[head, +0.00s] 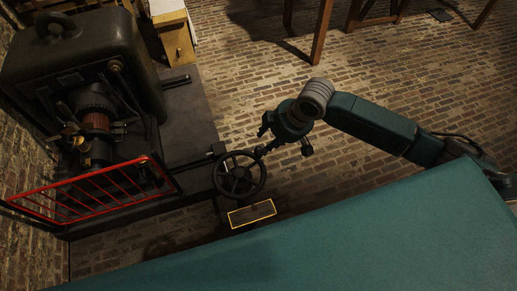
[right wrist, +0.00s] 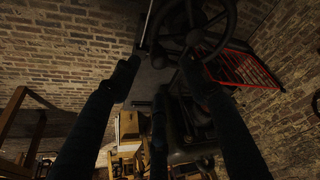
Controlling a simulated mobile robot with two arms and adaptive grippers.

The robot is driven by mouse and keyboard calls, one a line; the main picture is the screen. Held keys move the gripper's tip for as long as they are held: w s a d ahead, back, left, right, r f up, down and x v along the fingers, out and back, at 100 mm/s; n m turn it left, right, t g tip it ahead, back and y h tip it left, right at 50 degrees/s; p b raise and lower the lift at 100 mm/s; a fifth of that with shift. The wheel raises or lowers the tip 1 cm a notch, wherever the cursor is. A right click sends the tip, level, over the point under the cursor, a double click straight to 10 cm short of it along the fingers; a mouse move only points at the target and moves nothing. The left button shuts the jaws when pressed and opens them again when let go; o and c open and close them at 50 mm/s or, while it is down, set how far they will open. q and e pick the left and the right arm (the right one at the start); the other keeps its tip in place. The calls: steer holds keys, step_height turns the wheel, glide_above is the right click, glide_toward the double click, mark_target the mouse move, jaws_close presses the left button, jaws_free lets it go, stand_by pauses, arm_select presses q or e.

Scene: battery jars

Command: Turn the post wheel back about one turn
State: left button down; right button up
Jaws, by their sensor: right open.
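The post wheel (head: 239,175) is a dark spoked handwheel at the front right corner of the machine's dark base. It also shows at the top of the right wrist view (right wrist: 196,24). My right gripper (head: 281,143) is open, just above and right of the wheel in the head view. In the right wrist view its dark fingers (right wrist: 160,75) are spread, and the right finger overlaps the wheel's rim. I cannot tell whether it touches. The wheel's post is mostly hidden. My left gripper is not in view.
A dark green machine (head: 85,60) stands at the left behind a red railing (head: 90,193). A yellow-edged plate (head: 252,214) lies below the wheel. Wooden furniture (head: 322,32) stands at the back. The brick floor (head: 250,75) between is clear.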

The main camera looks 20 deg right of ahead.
mark_target(260, 149)
steer(key=p+x, duration=0.1)
steer(key=x, duration=0.7)
steer(key=shift+w+f, duration=0.2)
steer(key=shift+a, duration=0.1)
jaws_close()
